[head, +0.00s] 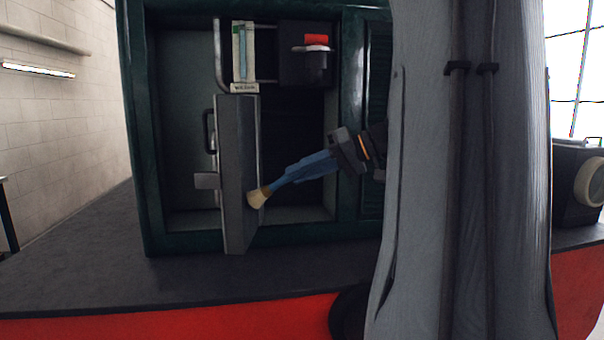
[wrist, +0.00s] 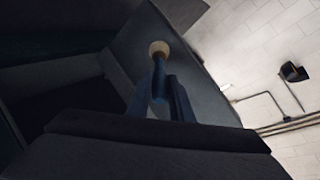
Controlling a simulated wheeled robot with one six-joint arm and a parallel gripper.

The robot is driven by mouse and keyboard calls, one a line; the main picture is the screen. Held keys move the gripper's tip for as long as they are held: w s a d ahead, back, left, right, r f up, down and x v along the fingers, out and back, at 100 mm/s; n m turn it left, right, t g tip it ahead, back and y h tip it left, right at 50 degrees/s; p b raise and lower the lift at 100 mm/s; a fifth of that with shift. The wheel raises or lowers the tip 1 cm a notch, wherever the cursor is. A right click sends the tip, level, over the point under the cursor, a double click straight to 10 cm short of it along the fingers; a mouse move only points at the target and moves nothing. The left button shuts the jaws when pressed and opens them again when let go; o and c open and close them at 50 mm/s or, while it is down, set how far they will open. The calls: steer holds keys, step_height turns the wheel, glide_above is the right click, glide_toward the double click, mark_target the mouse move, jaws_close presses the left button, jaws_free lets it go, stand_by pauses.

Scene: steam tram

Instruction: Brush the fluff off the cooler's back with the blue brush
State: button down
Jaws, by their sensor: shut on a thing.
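My gripper (head: 346,152) is shut on the blue brush (head: 308,168) in front of the open green cabinet. The brush points left and down, and its pale bristles (head: 257,198) are at the face of an upright grey panel (head: 237,165). I cannot tell whether they touch it. In the wrist view the blue brush (wrist: 161,82) extends away from my dark gripper (wrist: 160,128), with its round bristle tip against the view of a grey surface (wrist: 140,45). I cannot tell for certain which part is the cooler, and I see no fluff.
The green cabinet frame (head: 158,150) surrounds the recess. Inside, above, are a gauge with a label plate (head: 244,87) and a dark box with a red-topped part (head: 316,40). The panel carries a handle and a latch on its left. A dark deck (head: 90,260) lies below.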

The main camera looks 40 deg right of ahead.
steer(key=shift+s+a, duration=0.35)
steer(key=s+d, duration=0.3)
steer(key=d, duration=0.1)
steer(key=shift+s+d, duration=0.35)
steer(key=shift+s, duration=0.05)
steer(key=shift+s+d, duration=0.1)
stand_by(0.4)
steer(key=shift+s+d, duration=0.85)
steer(key=shift+d, duration=0.2)
